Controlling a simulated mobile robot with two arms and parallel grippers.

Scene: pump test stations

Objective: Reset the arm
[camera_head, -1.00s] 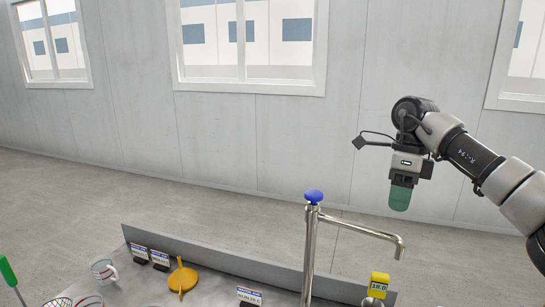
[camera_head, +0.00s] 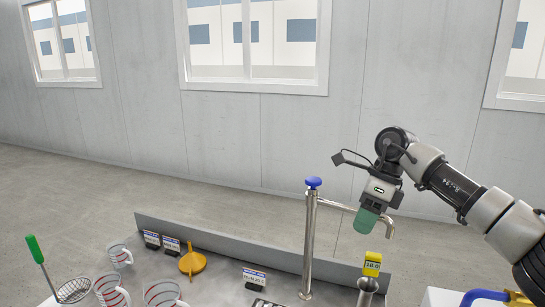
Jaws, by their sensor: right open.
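My right arm comes in from the right, and its gripper (camera_head: 366,222) points down beside the spout of the metal tap, with green fingertips. The gripper is open, and I see nothing held in it. The tap (camera_head: 309,240) has a blue knob and stands on the bench (camera_head: 225,278). The gripper's fingers overlap the spout in the picture; I cannot tell whether they touch. My left gripper is not in view.
A yellow display reading about 18.0 (camera_head: 372,264) sits below the spout on a metal cup (camera_head: 367,287). An orange funnel (camera_head: 192,262), several measuring jugs (camera_head: 119,255), a green-handled strainer (camera_head: 35,249) and small labels (camera_head: 254,277) are on the bench. A low back wall (camera_head: 225,243) edges it.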

